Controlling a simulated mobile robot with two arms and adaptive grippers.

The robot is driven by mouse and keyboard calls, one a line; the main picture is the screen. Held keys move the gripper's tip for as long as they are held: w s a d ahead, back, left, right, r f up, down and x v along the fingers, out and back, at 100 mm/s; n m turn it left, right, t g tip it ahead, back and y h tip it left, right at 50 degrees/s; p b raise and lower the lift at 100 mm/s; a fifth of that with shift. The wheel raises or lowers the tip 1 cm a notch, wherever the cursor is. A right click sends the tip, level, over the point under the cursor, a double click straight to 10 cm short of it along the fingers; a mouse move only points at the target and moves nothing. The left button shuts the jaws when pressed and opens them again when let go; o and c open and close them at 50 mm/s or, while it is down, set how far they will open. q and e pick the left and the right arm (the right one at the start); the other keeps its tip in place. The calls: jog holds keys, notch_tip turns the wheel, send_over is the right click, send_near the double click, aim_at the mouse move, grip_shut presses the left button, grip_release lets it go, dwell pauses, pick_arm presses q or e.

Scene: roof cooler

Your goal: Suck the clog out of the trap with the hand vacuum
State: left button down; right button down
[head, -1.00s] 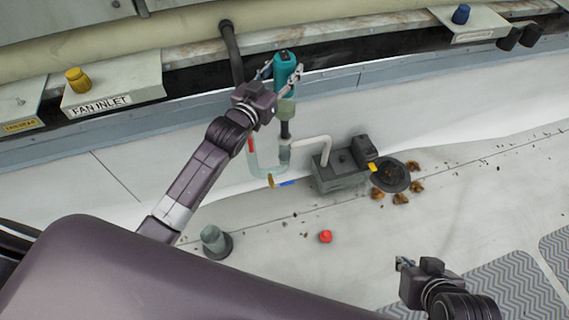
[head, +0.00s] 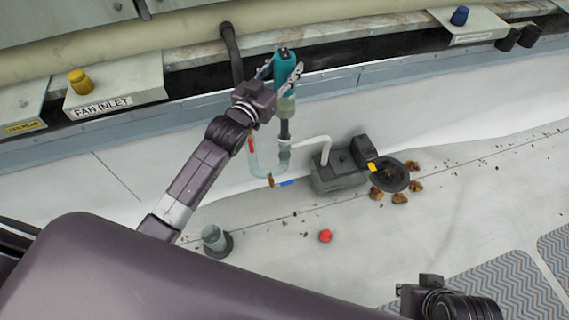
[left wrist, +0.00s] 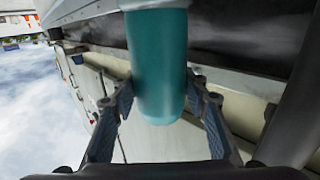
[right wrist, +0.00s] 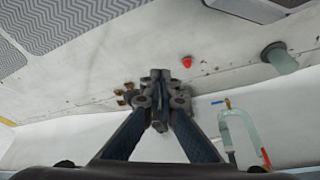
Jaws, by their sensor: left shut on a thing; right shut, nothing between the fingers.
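The teal hand vacuum (head: 286,66) stands nearly upright, gripped by my left gripper (head: 279,80); its teal body also fills the space between the fingers in the left wrist view (left wrist: 158,65). Its dark nozzle (head: 284,129) points down at the top of the trap's right pipe end and appears to meet it; exact contact is unclear. The trap (head: 254,158) is a clear U-shaped tube with red and blue marks; it also shows in the right wrist view (right wrist: 243,128). I cannot make out a clog. My right gripper (right wrist: 158,105) is shut and empty, away from the trap.
A grey box (head: 338,172) with a white pipe stands right of the trap. A dark round cover (head: 391,174) and brown leaf clumps (head: 399,198) lie beside it. A red cap (head: 325,236) and a grey-green cup (head: 212,238) are on the pale roof.

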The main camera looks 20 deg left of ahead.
pick_arm(q)
jog(key=shift+r, duration=0.5)
jog(key=shift+r+p, duration=0.25)
jog(key=shift+p, duration=0.25)
jog(key=shift+r+p, duration=0.65)
jog(key=shift+p, duration=0.05)
jog(key=shift+r, duration=0.1)
pick_arm(e)
jog(key=shift+x, duration=1)
